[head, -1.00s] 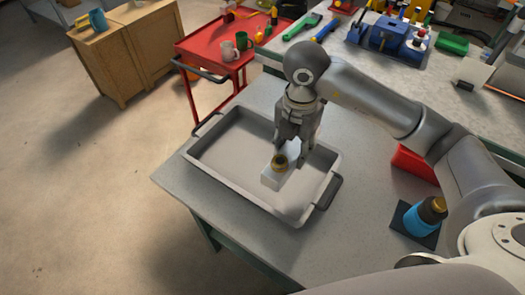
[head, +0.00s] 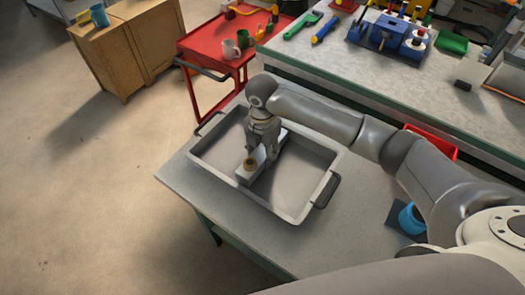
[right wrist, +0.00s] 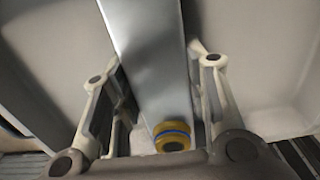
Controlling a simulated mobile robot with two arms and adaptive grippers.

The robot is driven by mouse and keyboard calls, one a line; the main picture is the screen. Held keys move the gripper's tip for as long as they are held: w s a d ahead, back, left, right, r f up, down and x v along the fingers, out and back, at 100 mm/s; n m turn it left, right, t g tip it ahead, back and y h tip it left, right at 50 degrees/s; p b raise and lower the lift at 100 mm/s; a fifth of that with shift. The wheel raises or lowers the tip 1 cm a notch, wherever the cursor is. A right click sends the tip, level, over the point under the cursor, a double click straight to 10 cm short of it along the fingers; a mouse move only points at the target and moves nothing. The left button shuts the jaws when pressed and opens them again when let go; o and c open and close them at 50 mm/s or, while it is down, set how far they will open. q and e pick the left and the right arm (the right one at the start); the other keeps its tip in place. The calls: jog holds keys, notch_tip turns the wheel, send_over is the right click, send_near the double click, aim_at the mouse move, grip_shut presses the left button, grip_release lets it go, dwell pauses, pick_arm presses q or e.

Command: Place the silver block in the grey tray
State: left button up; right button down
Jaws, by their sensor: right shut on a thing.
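The silver block (head: 246,177) is a long bar with a round yellow-brass piece (head: 250,164) on it near one end. It is inside the grey tray (head: 297,217), left of its middle, lying at a slant. My right gripper (head: 262,152) points down over the tray and is shut on the block. In the right wrist view the block (right wrist: 155,60) runs between the two fingers, with the brass piece and a blue band near the palm. I cannot tell whether the block touches the tray floor. My left gripper is not in view.
The tray stands on a grey table (head: 335,230) and has a dark handle (head: 327,190) at its right. A blue round thing (head: 411,217) and a red bin (head: 435,142) are near my right arm. A red cart (head: 215,45) with mugs stands behind. The tray's right part is clear.

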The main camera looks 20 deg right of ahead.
aim_at(262, 151)
jog(key=shift+w+f, duration=0.15)
jog(key=shift+f, duration=0.25)
jog(key=shift+f, duration=0.2)
jog(key=c, duration=0.9)
grip_release()
jog(key=shift+o, duration=0.2)
jog(key=shift+r, duration=0.25)
notch_tip(262, 151, up, 12)
jog(key=b, duration=0.2)
